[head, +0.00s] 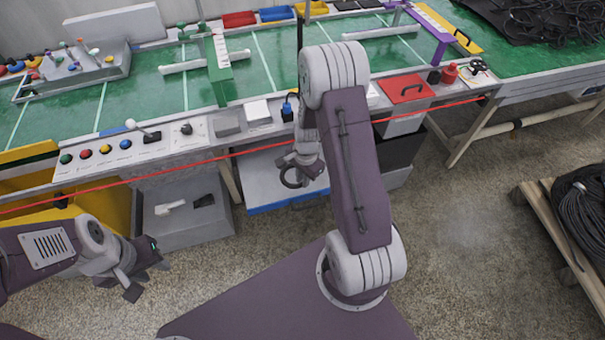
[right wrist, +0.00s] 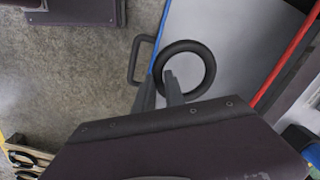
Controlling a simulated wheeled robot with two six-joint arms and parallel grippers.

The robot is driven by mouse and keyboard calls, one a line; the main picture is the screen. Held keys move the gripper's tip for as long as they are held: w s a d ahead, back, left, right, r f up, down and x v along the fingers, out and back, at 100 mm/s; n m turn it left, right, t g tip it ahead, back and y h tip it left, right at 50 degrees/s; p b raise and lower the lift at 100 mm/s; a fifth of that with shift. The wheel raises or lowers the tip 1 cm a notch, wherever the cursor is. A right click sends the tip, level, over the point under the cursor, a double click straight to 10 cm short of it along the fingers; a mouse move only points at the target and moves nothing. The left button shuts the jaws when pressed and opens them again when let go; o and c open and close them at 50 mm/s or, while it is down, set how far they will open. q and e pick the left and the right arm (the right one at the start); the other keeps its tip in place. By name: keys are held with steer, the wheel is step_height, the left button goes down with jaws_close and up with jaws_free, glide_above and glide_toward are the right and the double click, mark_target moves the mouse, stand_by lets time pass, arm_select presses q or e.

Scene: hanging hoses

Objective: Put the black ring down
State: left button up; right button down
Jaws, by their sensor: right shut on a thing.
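The black ring (right wrist: 211,69) is in the grip of my right gripper (right wrist: 164,80), whose fingers close on its near rim in the right wrist view. In the head view the ring (head: 284,181) hangs under my right gripper (head: 297,168), in front of the workbench. It lies over a light grey surface with a blue edge (head: 262,209); I cannot tell whether it touches that surface. My left gripper (head: 147,276) is open and empty at the lower left, over the floor.
A red hose or cord (head: 230,155) stretches across the bench front, close to my right arm. The green workbench (head: 150,85) carries fixtures, buttons and small bins. A grey bin (head: 185,228) stands below it. A pallet with black hose (head: 585,205) is at right.

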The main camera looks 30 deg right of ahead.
steer(key=w+d+f, duration=0.2)
steer(key=w, duration=0.1)
steer(key=w+d+f, duration=0.1)
steer(key=shift+w+d+f, duration=0.2)
steer(key=shift+w+d, duration=0.05)
steer(key=shift+w, duration=0.05)
step_height(320, 180, down, 4)
steer(key=shift+s+r+b, duration=0.1)
steer(key=shift+b, duration=0.5)
steer(key=shift+f, duration=0.25)
steer(key=c, duration=1.4)
jaws_free()
steer(key=shift+r, duration=0.1)
